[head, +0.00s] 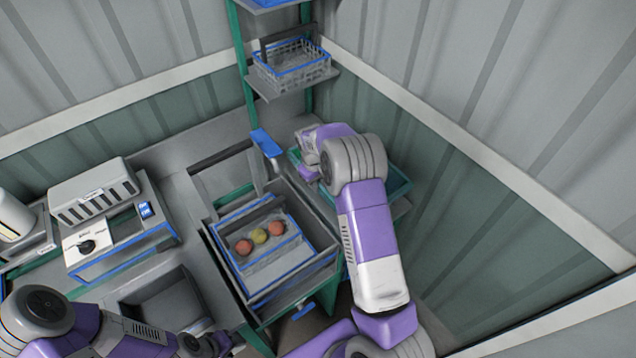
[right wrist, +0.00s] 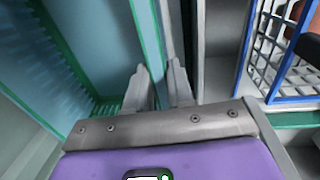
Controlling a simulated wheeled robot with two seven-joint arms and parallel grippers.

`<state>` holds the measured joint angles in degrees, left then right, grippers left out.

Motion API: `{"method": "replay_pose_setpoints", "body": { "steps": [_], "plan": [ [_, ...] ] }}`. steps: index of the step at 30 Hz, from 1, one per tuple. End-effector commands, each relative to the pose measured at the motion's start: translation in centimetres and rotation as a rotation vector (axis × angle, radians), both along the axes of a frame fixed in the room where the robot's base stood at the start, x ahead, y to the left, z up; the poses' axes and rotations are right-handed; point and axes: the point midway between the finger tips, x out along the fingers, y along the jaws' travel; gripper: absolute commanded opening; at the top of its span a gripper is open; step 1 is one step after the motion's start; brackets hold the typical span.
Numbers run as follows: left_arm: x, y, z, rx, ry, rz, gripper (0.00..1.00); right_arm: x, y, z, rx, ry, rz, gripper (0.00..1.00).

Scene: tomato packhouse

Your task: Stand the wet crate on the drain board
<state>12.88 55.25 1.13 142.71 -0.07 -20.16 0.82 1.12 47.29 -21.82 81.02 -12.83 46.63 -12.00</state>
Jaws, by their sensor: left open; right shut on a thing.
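A teal crate (head: 399,187) with a green rim stands at the right, partly hidden behind my right arm. Its near wall and ribbed inside fill the left of the right wrist view (right wrist: 95,45). I take it for the wet crate, though wetness is not clear. My right gripper (head: 307,160) is at its left rim; in the right wrist view its fingers (right wrist: 161,88) are shut on that rim. My left gripper (head: 212,340) is open at the bottom edge, low and far from the crate, its fingertips hard to make out. I cannot tell which surface is the drain board.
A grey blue-rimmed crate (head: 295,262) with a few tomatoes sits in a grey stand left of my right arm. A wire crate (head: 318,70) stands on a shelf above. A blue-ended lever (head: 266,142) rises close to my right gripper. A white machine (head: 93,190) is at left.

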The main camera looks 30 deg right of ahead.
Motion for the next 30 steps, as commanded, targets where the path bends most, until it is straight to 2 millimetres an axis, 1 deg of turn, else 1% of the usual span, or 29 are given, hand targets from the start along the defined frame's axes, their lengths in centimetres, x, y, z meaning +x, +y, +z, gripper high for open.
{"method": "replay_pose_setpoints", "body": {
  "steps": [12, 13, 18, 24, 26, 27, 28, 30],
  "plan": [
    [0.0, 0.0, -0.52, 0.0, 0.0, 0.0, 0.43, 0.06, -0.04, -0.61, -0.001, -0.002, 0.0, 0.0],
    [-0.01, -0.01, -0.47, 0.0, 0.0, 0.0, 0.43, 0.05, -0.04, -0.56, -0.001, -0.002, 0.0, 0.27],
    [0.0, 0.01, -0.44, 0.0, 0.0, 0.0, 0.43, 0.03, -0.03, -0.55, -0.001, -0.001, 0.0, 0.52],
    [0.0, 0.0, -0.45, 0.0, 0.0, 0.0, 0.43, 0.01, -0.01, -0.58, 0.0, 0.0, 0.0, 0.52],
    [0.0, 0.0, -0.45, 0.0, 0.0, 0.0, 0.43, -0.05, 0.02, -0.67, 0.001, 0.002, 0.0, 0.43],
    [0.0, 0.0, -0.45, 0.0, 0.0, 0.0, 0.43, -0.04, 0.02, -0.66, 0.001, 0.002, 0.0, 0.37],
    [0.0, 0.0, -0.45, 0.0, 0.0, 0.0, 0.43, -0.04, 0.01, -0.66, 0.001, 0.001, 0.0, 0.35],
    [0.0, 0.0, -0.45, 0.0, 0.0, 0.0, 0.43, -0.03, 0.02, -0.65, 0.001, 0.001, 0.0, 0.35]
  ]
}}
